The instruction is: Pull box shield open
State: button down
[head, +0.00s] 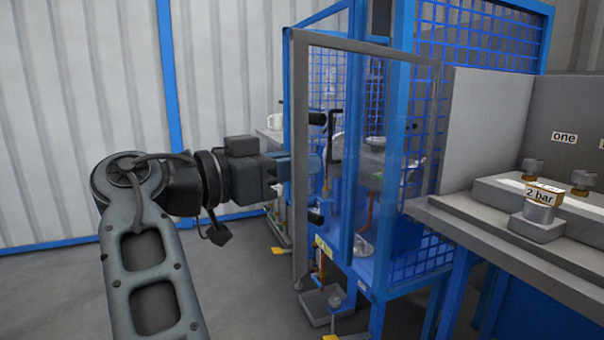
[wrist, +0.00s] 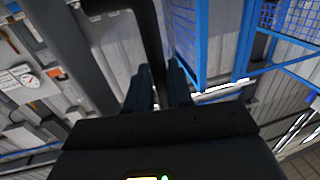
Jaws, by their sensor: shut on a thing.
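The box shield (head: 299,235) is a see-through panel in a grey frame on the blue machine box, in the middle of the head view. It stands at an angle across the box front; I cannot tell exactly how far it is open. My gripper (head: 309,166) reaches in from the left at the shield's left edge, about mid-height. In the wrist view, the two dark fingers of my gripper (wrist: 160,84) are shut around a black handle bar (wrist: 153,38), which runs between them. The exact grip is partly hidden by the fingers and frame in the head view.
A grey workbench (head: 470,215) with a "2 bar" label (head: 541,195) stands on the right, close to the box. Blue mesh panels (head: 480,38) form the box's side. A corrugated wall (head: 80,120) is behind. Grey floor is clear at the lower left.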

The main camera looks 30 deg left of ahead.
jog(key=shift+w+d, duration=0.2)
jog(key=shift+w, duration=0.25)
jog(key=c, duration=1.3)
grip_release()
jog(key=shift+o, duration=0.6)
jog(key=v, duration=0.8)
